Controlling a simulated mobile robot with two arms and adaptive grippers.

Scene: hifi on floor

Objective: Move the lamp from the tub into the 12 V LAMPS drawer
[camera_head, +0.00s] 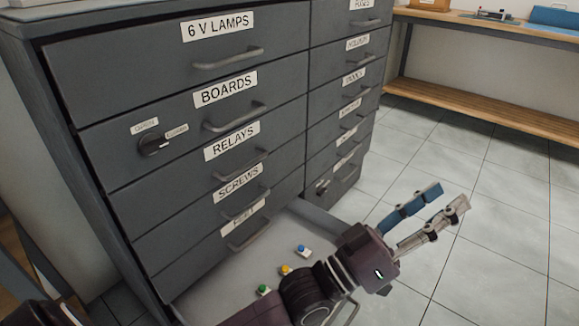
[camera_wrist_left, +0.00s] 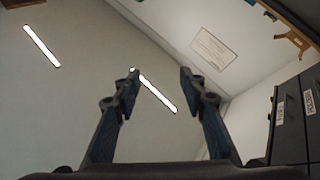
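My left gripper (camera_head: 451,196) is at the right of the head view, in front of the cabinet and above the tiled floor. Its two fingers, one blue and one pale, are apart with nothing between them. The left wrist view also shows the left gripper (camera_wrist_left: 160,75) open and empty. At the cabinet's bottom is a pale surface that looks like an open drawer (camera_head: 215,289). Small blue (camera_head: 302,250), yellow (camera_head: 286,269) and green (camera_head: 263,290) capped parts stand in it. I cannot read its label. I see no tub, no 12 V LAMPS label and no right gripper.
The dark grey cabinet (camera_head: 180,75) has two columns of shut drawers, including 6 V LAMPS, BOARDS, RELAYS and SCREWS. A small black knob (camera_head: 153,143) sits on the BOARDS front. A workbench (camera_head: 490,24) with a lower wooden shelf stands behind at right. The tiled floor at right is clear.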

